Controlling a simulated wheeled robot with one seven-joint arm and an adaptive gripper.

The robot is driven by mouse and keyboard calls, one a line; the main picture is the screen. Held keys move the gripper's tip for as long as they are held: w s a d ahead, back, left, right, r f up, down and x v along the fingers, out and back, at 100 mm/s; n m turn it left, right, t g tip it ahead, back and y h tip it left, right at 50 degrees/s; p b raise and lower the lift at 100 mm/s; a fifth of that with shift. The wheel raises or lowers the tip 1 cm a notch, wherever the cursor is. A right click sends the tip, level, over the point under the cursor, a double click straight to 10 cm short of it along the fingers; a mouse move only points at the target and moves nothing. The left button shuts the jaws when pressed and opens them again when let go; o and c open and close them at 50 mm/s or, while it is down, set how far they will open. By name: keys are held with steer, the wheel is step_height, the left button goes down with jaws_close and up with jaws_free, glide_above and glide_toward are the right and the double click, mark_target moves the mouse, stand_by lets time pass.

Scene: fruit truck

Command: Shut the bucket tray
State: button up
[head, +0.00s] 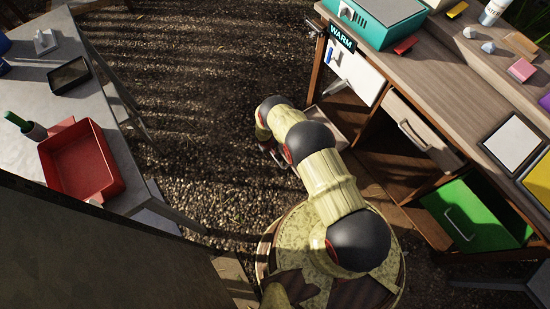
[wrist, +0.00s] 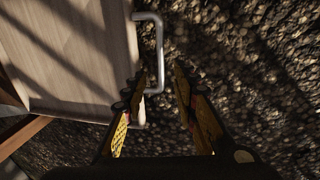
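A pale wooden pull-out tray with a bent metal handle (wrist: 158,50) fills the left of the wrist view (wrist: 75,50). In the head view a pale tray (head: 325,125) juts out from the desk's lower left, partly hidden by my arm; it appears to be the same one. I cannot tell for sure that it is the bucket tray. My gripper (wrist: 159,84) is open, its two fingers apart, with the handle's near end between them, closer to the left finger. No grip on the handle shows. In the head view my gripper is mostly hidden by my arm.
A grey table (head: 85,100) with a red bin (head: 80,160) stands at left. Gravel ground (head: 200,80) between them is clear.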

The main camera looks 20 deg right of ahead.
steer(key=f+b, duration=0.1)
steer(key=f, duration=0.1)
steer(key=d+f+b, duration=0.1)
steer(key=f, duration=0.2)
steer(key=f+b, duration=0.1)
steer(key=f, duration=0.1)
steer(key=shift+w+d+f+b, duration=0.15)
steer(key=shift+f+b, duration=0.1)
steer(key=shift+b, duration=0.15)
jaws_close()
stand_by(0.6)
